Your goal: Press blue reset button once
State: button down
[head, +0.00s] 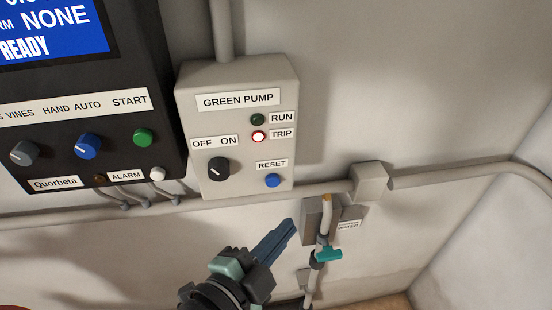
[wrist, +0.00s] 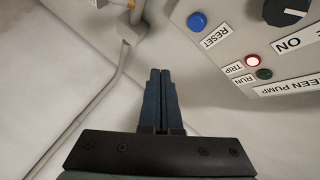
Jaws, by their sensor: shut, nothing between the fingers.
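The blue reset button (head: 273,180) is on the lower right of the grey GREEN PUMP box (head: 240,75), under a RESET label. In the wrist view the button (wrist: 197,21) shows at the top, right of and beyond the fingertips. My gripper (head: 290,226) is shut and empty, below the box in the head view, with its fingers pointing up and right. In the wrist view its fingers (wrist: 160,74) lie side by side, apart from the button. The red TRIP lamp (head: 259,136) is lit. The green RUN lamp (head: 257,119) looks dark.
A black OFF/ON knob (head: 218,169) sits left of the button. A black control panel (head: 85,110) with knobs and a screen is further left. A conduit with a junction box (head: 369,182) runs below the box. A pipe with a teal valve handle (head: 328,254) stands right of my gripper.

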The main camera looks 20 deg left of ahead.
aim_at(273, 181)
jog(key=shift+s+f+m, duration=0.4)
jog(key=shift+s+f, duration=0.15)
jog(key=shift+s, duration=0.25)
jog(key=shift+w, duration=0.1)
jog(key=w+a, duration=0.4)
jog(key=w, duration=0.3)
jog(key=shift+a+p, duration=0.3)
jog(key=shift+a, duration=0.1)
dwell(1.2)
jog(key=shift+w+a+b, duration=0.1)
jog(key=shift+w+b, duration=0.1)
jog(key=shift+b, duration=0.15)
jog(key=shift+w+a, duration=0.15)
jog(key=shift+w, duration=0.1)
